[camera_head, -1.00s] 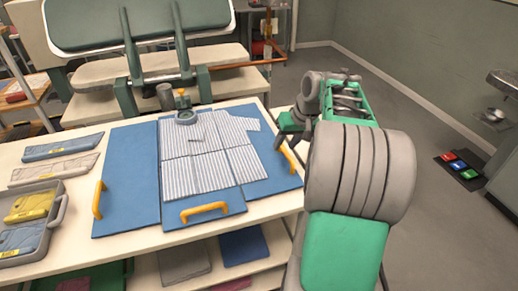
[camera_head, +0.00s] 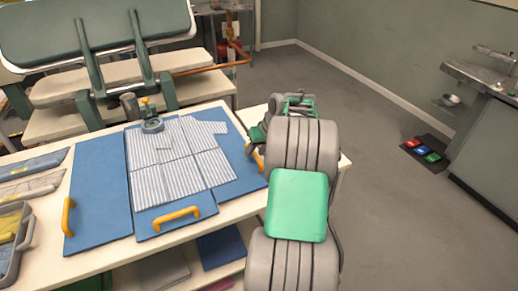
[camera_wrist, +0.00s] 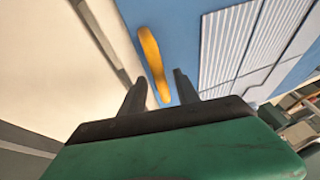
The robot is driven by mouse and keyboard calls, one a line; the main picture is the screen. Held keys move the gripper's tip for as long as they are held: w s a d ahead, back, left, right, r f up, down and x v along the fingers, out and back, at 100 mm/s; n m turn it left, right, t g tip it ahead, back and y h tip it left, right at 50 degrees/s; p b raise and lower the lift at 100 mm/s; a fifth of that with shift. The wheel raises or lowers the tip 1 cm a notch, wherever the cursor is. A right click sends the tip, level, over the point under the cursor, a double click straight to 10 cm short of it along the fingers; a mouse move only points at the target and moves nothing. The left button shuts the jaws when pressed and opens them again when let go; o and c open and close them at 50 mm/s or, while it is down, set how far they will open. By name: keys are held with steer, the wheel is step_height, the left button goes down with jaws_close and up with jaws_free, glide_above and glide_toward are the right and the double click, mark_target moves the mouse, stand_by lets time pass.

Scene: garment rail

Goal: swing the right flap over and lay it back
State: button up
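A blue folding board lies on the table with a blue-and-white striped shirt (camera_head: 180,170) spread flat on it. The board's right flap (camera_head: 235,145) lies flat, with part of the shirt over it. Its yellow handle (camera_head: 257,157) is at the right edge, partly hidden by my arm. My gripper (camera_wrist: 159,76) is open at this handle. In the wrist view, the yellow handle (camera_wrist: 152,55) runs between the two fingers, which do not look closed on it. In the head view, the gripper is mostly hidden behind my arm.
The board's left flap (camera_head: 98,190) and bottom flap (camera_head: 176,228) lie flat, each with a yellow handle. Folded garments and a grey tray (camera_head: 12,240) are at the left of the table. A padded press (camera_head: 95,40) stands behind. Open floor is at right.

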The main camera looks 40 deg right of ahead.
jaws_close()
steer(key=shift+s+d, duration=0.1)
stand_by(1.1)
